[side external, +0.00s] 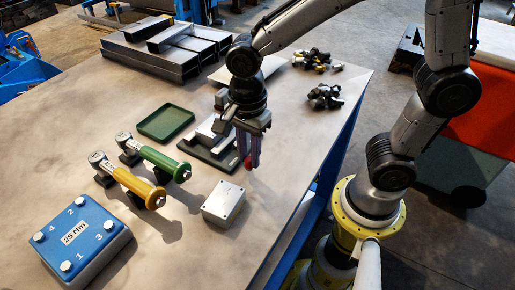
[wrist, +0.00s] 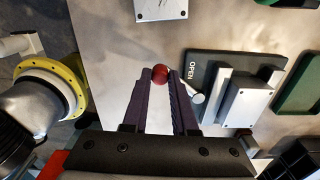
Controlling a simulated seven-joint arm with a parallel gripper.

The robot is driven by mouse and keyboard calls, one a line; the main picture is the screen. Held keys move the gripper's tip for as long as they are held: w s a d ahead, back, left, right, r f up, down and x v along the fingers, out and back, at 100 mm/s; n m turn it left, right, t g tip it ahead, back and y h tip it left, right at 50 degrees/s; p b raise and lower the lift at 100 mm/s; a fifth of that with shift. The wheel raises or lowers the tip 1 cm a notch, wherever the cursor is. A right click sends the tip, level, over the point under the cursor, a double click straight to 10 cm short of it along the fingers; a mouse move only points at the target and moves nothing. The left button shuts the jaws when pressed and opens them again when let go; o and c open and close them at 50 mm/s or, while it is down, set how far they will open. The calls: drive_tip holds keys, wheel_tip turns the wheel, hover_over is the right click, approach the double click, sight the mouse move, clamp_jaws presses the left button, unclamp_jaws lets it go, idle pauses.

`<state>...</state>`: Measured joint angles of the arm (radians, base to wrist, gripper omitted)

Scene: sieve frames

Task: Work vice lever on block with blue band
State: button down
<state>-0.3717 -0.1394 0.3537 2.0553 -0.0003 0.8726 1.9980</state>
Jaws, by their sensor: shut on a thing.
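The vice (side external: 200,150) is a dark base plate with light metal jaws; it also shows in the wrist view (wrist: 225,60), with the word OPEN printed on the plate. A grey block or jaw piece (wrist: 250,102) sits on it; I see no blue band. The lever's red ball knob (wrist: 160,72) is between my fingertips, and in the side view the knob (side external: 248,163) shows at the vice's near right. My gripper (side external: 250,156) points down and is shut on the knob. The lever's link to the vice is partly hidden by my fingers.
A grey box (side external: 222,207) lies just in front of the vice. A green tray (side external: 166,124) is behind left. Metal bars (side external: 165,58) and black fittings (side external: 325,97) lie behind.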

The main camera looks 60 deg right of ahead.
drive_tip(key=shift+w+a+r+m, duration=0.1)
drive_tip(key=shift+w+a+m, duration=0.6)
drive_tip(key=shift+m, duration=0.5)
drive_tip(key=c, duration=0.7)
unclamp_jaws()
wheel_tip(320, 180, up, 14)
drive_tip(key=shift+d, duration=0.1)
